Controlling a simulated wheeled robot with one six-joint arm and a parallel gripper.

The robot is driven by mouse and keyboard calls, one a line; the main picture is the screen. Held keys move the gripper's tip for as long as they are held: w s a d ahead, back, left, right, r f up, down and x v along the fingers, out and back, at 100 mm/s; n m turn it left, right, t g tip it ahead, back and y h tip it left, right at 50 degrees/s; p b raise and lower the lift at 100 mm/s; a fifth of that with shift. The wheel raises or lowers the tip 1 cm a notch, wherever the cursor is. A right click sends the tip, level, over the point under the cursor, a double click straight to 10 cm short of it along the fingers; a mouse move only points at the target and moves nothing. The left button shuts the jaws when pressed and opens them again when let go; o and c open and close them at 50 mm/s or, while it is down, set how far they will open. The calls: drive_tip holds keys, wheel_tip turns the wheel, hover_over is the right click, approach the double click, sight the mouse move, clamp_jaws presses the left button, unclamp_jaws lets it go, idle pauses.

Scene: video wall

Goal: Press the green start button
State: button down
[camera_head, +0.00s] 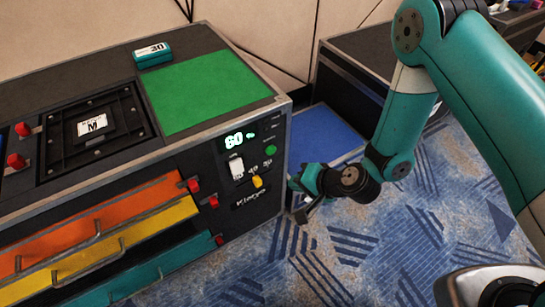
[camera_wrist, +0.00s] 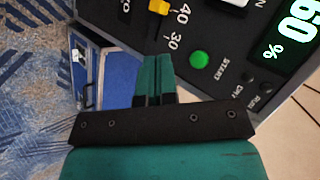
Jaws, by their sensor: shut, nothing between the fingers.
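The green start button (camera_head: 271,150) is a small round knob on the dark control panel at the cabinet's right end. In the wrist view the green button (camera_wrist: 200,60) sits beside the word START, right of my fingertips. My gripper (camera_head: 293,184) is shut and empty, just right of the panel and lower than the button. In the wrist view my gripper (camera_wrist: 153,58) shows two teal fingers together, pointing at the panel's edge near the slider scale. The button is unobstructed in both views. I see no contact between fingers and button.
A lit display (camera_head: 237,139) reads 60, with a percent sign in the wrist view. A white switch (camera_head: 237,168) and yellow slider knob (camera_head: 257,181) sit below it. Open coloured drawers (camera_head: 100,235) project at left. A blue-topped case (camera_head: 322,135) stands behind my gripper.

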sight(271, 150)
drive_tip(key=shift+d+f, duration=0.1)
drive_tip(key=shift+f, duration=0.35)
drive_tip(key=w+a, duration=0.5)
drive_tip(key=w, duration=0.2)
drive_tip(key=shift+w, duration=0.2)
idle(2.1)
drive_tip(key=shift+w+a, duration=0.25)
